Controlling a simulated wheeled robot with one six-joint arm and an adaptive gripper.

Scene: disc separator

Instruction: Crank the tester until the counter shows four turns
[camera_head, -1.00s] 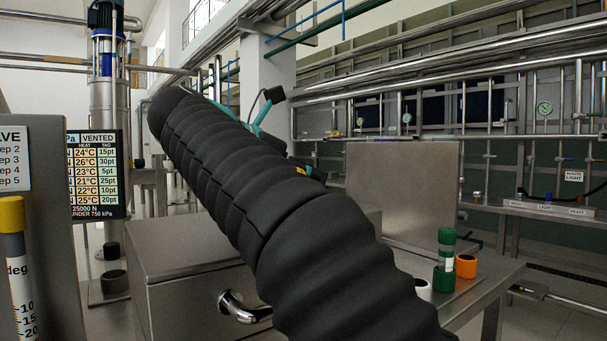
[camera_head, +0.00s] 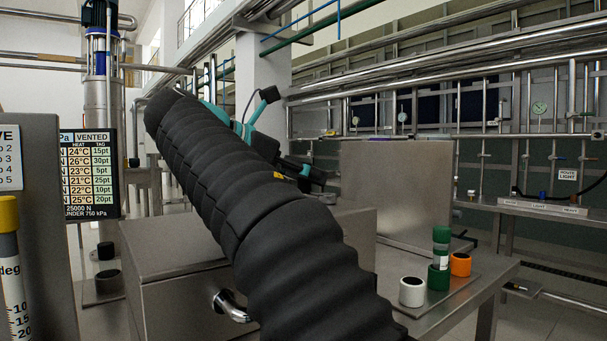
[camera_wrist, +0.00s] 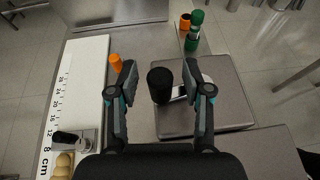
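In the wrist view, a black upright cylindrical knob (camera_wrist: 160,85) stands on a pale crank arm (camera_wrist: 179,92) over a square steel top (camera_wrist: 222,98). I take this to be the tester's crank. My gripper (camera_wrist: 160,72) is open, with one finger on each side of the knob and visible gaps between. I cannot tell how far the fingertips are above it. In the head view my gripper (camera_head: 306,170) is partly hidden behind my black-sleeved arm, and the knob is hidden. No counter reading is visible in either view.
In the head view, white (camera_head: 412,291), green (camera_head: 438,278) and orange (camera_head: 460,265) holders stand on the bench's right. A steel box (camera_head: 180,290) with a bent handle (camera_head: 230,306) stands front left. The wrist view shows a ruler strip (camera_wrist: 85,75) and an orange cylinder (camera_wrist: 115,62).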

